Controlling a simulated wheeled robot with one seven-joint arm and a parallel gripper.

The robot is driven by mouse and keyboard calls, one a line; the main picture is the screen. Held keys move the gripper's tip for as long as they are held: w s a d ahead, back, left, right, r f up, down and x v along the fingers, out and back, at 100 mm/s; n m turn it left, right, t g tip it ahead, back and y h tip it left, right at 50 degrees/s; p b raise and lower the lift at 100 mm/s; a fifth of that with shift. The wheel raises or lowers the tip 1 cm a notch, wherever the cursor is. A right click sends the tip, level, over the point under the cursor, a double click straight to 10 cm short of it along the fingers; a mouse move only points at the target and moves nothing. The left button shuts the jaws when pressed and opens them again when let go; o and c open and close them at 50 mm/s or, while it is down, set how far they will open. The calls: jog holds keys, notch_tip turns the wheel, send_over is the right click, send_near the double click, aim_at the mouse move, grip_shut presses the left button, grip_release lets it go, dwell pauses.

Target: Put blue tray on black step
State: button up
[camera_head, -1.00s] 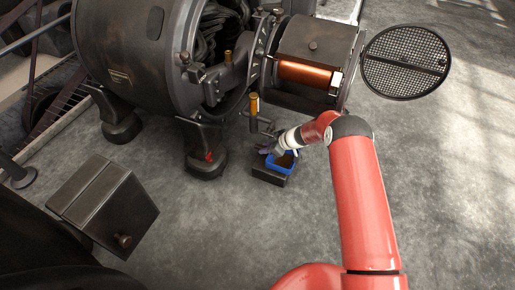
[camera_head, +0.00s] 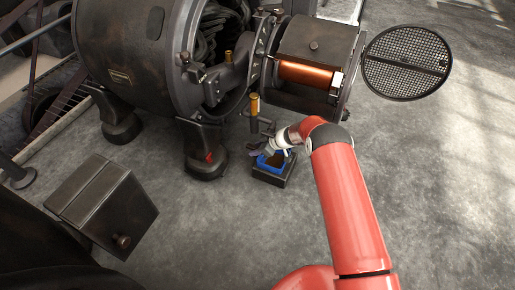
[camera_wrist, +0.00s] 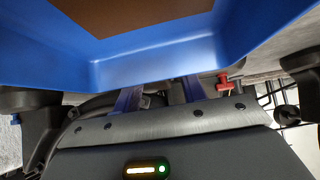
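The blue tray (camera_head: 264,163) is at the black step (camera_head: 272,178), a low dark block on the floor under the dynamo. The tray has brown contents or a brown floor. From the head view it looks to be on or just over the step's top; I cannot tell whether it touches. My gripper (camera_head: 262,152) is at the tray's far left side, partly hidden by my wrist. In the wrist view the tray (camera_wrist: 155,62) fills the top of the picture, with my gripper's fingers (camera_wrist: 160,95) reaching up to its near wall. The fingertips are hidden behind the tray's wall.
The large dark dynamo (camera_head: 130,50) stands behind, with one foot (camera_head: 206,165) left of the step. A brass-topped post (camera_head: 254,106) rises just behind the tray. A dark box (camera_head: 103,203) lies at left, a round mesh disc (camera_head: 406,62) at right. Floor to the right is clear.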

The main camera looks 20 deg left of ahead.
jog(key=shift+r, duration=0.1)
jog(key=p+v, duration=0.1)
jog(key=v, duration=1.1)
jog(key=shift+p, duration=0.3)
